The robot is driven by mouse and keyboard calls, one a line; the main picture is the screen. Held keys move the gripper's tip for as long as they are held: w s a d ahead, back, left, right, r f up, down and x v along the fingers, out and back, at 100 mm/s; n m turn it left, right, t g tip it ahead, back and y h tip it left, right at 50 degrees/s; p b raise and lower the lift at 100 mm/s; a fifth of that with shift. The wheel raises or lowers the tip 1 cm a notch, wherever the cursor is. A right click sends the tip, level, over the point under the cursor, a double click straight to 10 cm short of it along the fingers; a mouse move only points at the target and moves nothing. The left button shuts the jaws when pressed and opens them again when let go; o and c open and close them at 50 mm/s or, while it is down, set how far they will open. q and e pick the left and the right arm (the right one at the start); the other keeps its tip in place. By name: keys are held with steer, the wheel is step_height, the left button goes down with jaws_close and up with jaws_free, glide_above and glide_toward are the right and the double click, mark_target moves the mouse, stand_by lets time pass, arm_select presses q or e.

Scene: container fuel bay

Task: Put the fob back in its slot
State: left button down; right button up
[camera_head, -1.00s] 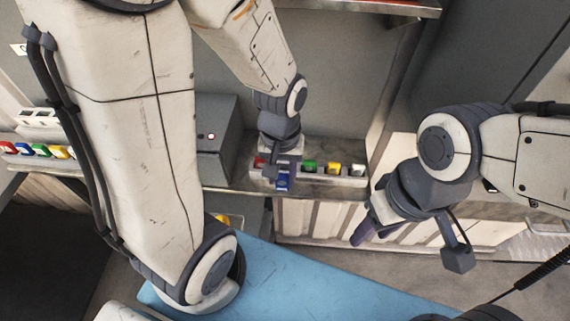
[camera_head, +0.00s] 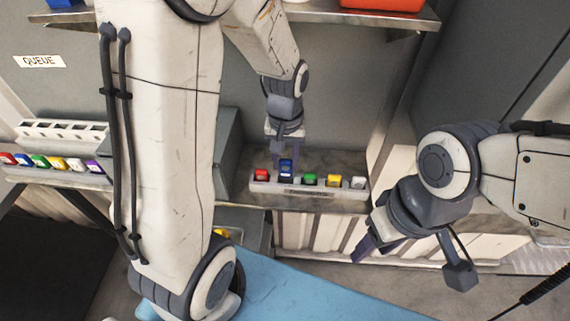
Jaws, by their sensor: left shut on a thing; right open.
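A blue fob (camera_head: 286,168) is held upright in my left gripper (camera_head: 286,157), which points down and is shut on it. The fob is at the second position from the left of a grey slotted rack (camera_head: 310,192) on the shelf. It stands a little higher than its neighbours; I cannot tell whether its lower end is inside the slot. In the same rack are a red fob (camera_head: 261,175), a green fob (camera_head: 309,179), a yellow fob (camera_head: 333,180) and a white fob (camera_head: 358,182). My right gripper (camera_head: 365,240) is open and empty, right of and below the rack.
A second row of coloured fobs (camera_head: 40,161) lies at the far left, below a white slotted holder (camera_head: 63,130) and a QUEUE label (camera_head: 39,62). A grey box wall (camera_head: 228,150) stands left of the rack. A red container (camera_head: 382,4) sits on the upper shelf (camera_head: 330,16).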

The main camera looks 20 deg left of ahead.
mark_target(285, 172)
stand_by(0.6)
arm_select(q)
steer(key=shift+f, duration=0.1)
steer(key=shift+f+b, duration=0.3)
steer(key=shift+f, duration=0.3)
steer(key=shift+f, duration=0.1)
steer(key=shift+f+b, duration=0.4)
steer(key=shift+f, duration=0.15)
steer(key=shift+f, duration=0.15)
stand_by(0.3)
steer(key=shift+f+b, duration=0.35)
steer(key=shift+f, duration=0.15)
steer(key=shift+f, duration=0.15)
